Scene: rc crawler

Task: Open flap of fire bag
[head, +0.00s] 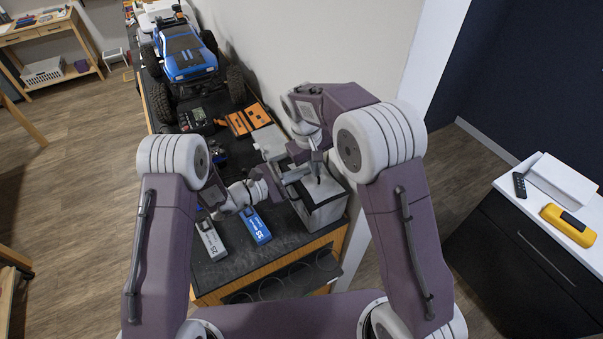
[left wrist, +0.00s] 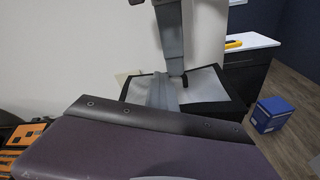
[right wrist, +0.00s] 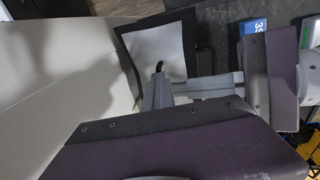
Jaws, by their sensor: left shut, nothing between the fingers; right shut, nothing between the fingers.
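The fire bag (head: 322,212) is a grey box at the near right corner of the dark bench. Its top is a pale silvery panel with a black border, seen in the left wrist view (left wrist: 205,84) and right wrist view (right wrist: 172,48). I cannot tell whether this flap is raised at all. My left gripper (head: 288,178) is shut and empty at the bag's left top edge. My right gripper (head: 317,170) is shut and empty, pointing down over the bag's top. Both fingertips are close together; contact with the flap is unclear.
A blue battery (head: 256,227) and a grey battery (head: 210,240) lie left of the bag. Orange-and-black cases (head: 245,120), a dark device (head: 195,120) and a blue crawler (head: 187,52) stand farther back. A wall rises close behind the bag.

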